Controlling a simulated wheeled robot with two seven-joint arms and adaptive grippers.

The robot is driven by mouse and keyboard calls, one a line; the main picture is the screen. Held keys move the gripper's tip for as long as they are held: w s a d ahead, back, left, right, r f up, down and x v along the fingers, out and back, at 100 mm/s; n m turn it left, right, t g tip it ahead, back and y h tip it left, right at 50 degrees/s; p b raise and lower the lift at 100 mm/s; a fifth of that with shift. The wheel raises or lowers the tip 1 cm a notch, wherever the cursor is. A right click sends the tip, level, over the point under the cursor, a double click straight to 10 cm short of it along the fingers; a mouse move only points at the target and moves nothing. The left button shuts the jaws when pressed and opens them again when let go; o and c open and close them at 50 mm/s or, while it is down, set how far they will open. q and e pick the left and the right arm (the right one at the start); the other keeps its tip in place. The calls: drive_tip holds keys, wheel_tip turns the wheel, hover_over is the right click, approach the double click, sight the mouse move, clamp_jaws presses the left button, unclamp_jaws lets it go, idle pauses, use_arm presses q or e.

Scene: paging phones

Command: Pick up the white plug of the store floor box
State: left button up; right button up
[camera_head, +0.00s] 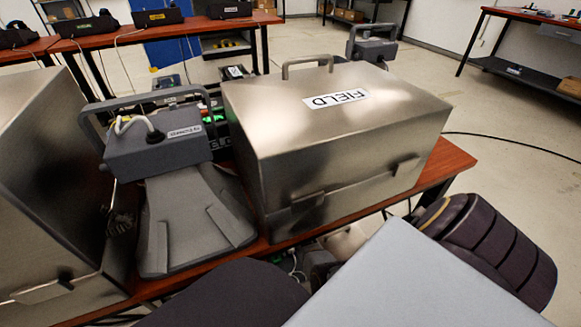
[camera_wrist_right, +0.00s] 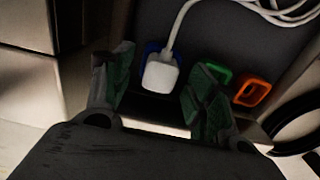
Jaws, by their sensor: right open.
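In the right wrist view a white plug (camera_wrist_right: 160,76) with a white cable sits at a blue-rimmed socket (camera_wrist_right: 151,47) on a dark grey box (camera_wrist_right: 218,32). My right gripper (camera_wrist_right: 158,86) is open, with one green-padded finger on each side of the plug. I cannot tell whether either finger touches it. In the head view the right gripper is hidden, and no floor box shows clearly. My left gripper is in neither view.
Green (camera_wrist_right: 217,73) and orange (camera_wrist_right: 252,92) sockets lie right of the plug, close to the right finger. In the head view a metal FIELD case (camera_head: 340,130) and a grey handled unit (camera_head: 190,215) crowd the red-brown table (camera_head: 447,162).

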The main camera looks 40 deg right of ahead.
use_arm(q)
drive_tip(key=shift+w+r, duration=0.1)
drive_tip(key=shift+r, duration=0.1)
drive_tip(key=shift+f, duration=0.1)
use_arm(e)
drive_tip(key=c, duration=1.1)
drive_tip(key=shift+r, duration=0.15)
